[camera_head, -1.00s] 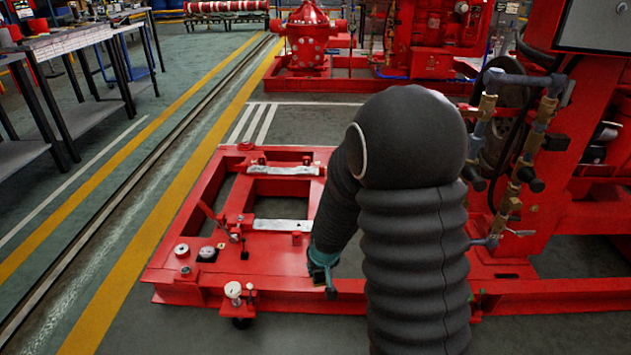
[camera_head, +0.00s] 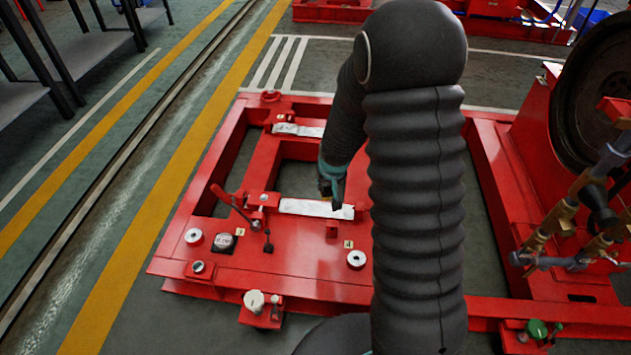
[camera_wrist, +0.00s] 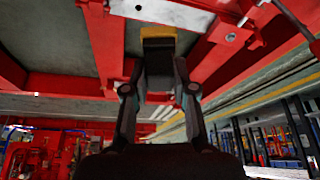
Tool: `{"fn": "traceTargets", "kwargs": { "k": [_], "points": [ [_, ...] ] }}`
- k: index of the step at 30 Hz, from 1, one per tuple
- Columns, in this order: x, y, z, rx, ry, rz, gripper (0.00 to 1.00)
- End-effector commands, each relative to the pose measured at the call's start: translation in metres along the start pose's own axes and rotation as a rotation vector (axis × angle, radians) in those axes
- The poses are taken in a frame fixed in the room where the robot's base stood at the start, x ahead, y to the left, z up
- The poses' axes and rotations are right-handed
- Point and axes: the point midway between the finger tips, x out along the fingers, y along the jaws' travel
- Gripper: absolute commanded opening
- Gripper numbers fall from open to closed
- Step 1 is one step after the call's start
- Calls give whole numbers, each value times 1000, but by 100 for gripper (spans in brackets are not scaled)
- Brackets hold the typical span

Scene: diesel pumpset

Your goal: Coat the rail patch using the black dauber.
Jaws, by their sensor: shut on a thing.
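My gripper (camera_head: 332,185) hangs over the red skid frame, close to the right half of the nearer pale metal strip (camera_head: 300,207). In the wrist view, my gripper (camera_wrist: 157,85) is shut on a dark block with a yellow band (camera_wrist: 158,42), which looks like the black dauber. A pale strip (camera_wrist: 165,12) shows beyond it at the top edge of that view. A second pale strip (camera_head: 298,130) lies on the farther crossbar. I cannot tell which strip is the rail patch, nor whether the dauber touches it. My arm hides part of the frame.
A red lever (camera_head: 230,198), a black square fitting with a round top (camera_head: 224,242) and a grey ring (camera_head: 356,259) stand on the skid deck. A white knob (camera_head: 254,300) is at its front edge. Brass pipework (camera_head: 565,225) and a large dark wheel (camera_head: 595,95) are at right.

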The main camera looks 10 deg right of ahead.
Motion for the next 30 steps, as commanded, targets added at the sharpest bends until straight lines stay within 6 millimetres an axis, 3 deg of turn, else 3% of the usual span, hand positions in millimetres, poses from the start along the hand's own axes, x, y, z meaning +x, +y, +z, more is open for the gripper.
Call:
{"fn": "traceTargets", "kwargs": {
  "k": [1, 6, 12, 19, 30],
  "points": [
    [31, 0, -4, 9, -2, 3, 0],
    [98, 2, -29, 44, 0, 16, 0],
    [148, 0, -46, 69, 5, 26, 0],
    [162, -1, -51, 75, 8, 29, 0],
    [188, -2, -39, 74, 7, 28, 0]
  ]
}}
